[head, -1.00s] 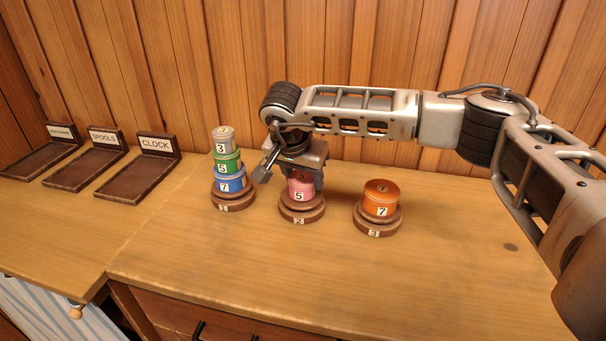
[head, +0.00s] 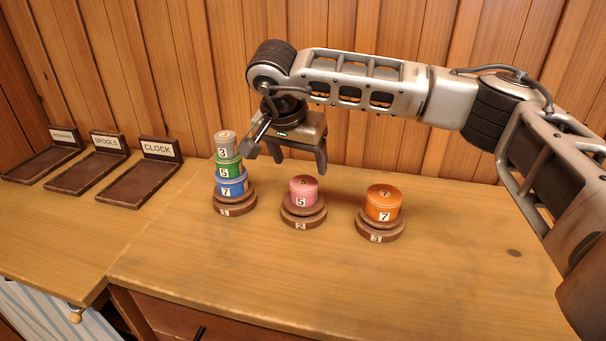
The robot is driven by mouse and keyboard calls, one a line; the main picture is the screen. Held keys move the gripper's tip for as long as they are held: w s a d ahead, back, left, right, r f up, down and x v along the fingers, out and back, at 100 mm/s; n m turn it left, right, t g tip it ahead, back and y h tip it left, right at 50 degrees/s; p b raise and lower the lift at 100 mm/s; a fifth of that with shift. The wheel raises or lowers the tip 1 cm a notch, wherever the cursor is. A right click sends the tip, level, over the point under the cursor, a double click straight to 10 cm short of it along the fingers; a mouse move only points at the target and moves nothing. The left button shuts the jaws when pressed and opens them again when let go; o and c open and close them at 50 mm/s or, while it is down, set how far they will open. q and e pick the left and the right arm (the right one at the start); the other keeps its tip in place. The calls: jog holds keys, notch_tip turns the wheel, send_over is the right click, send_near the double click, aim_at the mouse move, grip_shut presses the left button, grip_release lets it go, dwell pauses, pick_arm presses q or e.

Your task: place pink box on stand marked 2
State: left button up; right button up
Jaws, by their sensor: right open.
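The pink box (head: 303,191), a short round piece marked 5, sits upright on the round brown stand marked 2 (head: 304,216). My right gripper (head: 284,166) is open and empty, above and a little left of the pink box, apart from it. Its fingers point down. My left gripper is not in view.
The stand marked 1 (head: 235,204) holds a stack of blue (head: 231,187), green (head: 228,166) and grey (head: 224,145) pieces, close to my gripper's left. The stand marked 3 (head: 380,228) holds an orange piece (head: 383,203). Labelled trays, one reading CLOCK (head: 140,184), lie at left. The front tabletop is clear.

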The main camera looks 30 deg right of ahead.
jog(key=shift+v, duration=2.2)
jog(key=shift+s, duration=0.1)
